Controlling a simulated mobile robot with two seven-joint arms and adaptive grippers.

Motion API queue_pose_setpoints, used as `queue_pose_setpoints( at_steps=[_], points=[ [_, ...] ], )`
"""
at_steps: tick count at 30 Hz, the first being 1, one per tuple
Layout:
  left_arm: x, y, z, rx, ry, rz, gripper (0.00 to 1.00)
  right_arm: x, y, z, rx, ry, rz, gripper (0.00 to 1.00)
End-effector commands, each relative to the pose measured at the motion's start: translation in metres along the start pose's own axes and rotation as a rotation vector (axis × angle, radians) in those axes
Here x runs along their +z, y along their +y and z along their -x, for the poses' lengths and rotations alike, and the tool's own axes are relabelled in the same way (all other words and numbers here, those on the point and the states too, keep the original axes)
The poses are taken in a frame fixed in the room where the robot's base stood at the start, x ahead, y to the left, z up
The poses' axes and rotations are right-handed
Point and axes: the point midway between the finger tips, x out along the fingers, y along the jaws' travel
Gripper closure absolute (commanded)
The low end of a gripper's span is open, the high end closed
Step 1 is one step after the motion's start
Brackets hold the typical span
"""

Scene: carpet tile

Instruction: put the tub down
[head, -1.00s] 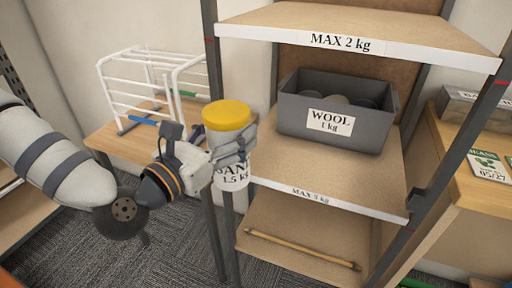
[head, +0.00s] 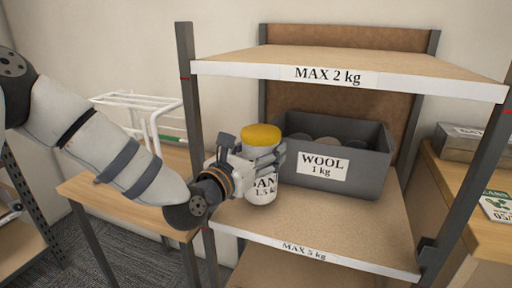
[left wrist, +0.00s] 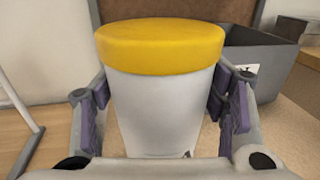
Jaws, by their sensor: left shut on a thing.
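The tub (head: 262,188) is white with a yellow lid (head: 261,136) and a label partly reading "SAN" and "1.5 k". My left gripper (head: 262,160) is shut around it from the left. The tub is upright at the left end of the middle shelf (head: 345,222), marked "MAX 5 kg", left of the grey wool box. I cannot tell whether its base touches the shelf. In the left wrist view the tub (left wrist: 160,105) stands between the two finger pads. My right gripper is not in view.
A grey box (head: 370,172) labelled "WOOL 1 kg" stands just right of the tub. The upper shelf (head: 340,58), marked "MAX 2 kg", is above and empty. A shelf post (head: 190,95) stands at the left. A white rack (head: 130,105) sits on a wooden table. The shelf's front right is free.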

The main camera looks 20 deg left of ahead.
Motion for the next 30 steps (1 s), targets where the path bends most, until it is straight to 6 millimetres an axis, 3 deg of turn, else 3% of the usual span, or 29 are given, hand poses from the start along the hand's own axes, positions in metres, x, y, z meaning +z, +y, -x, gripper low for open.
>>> queue_pose_setpoints(
  at_steps=[3,14,15,26,30],
  points=[
    [-0.012,0.0,-0.001,0.0,-0.01,-0.003,0.95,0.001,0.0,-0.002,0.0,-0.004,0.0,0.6],
    [-0.015,0.0,-0.001,0.001,-0.011,0.0,0.95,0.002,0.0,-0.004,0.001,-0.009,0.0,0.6],
    [-0.019,0.0,0.0,0.0,0.0,0.0,0.26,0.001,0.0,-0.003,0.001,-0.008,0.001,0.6],
    [-0.015,0.0,0.0,0.0,-0.002,-0.002,0.26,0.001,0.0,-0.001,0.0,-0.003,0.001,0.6],
    [-0.015,0.001,0.018,0.001,0.001,0.001,0.26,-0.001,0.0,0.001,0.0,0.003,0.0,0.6]
  ],
)
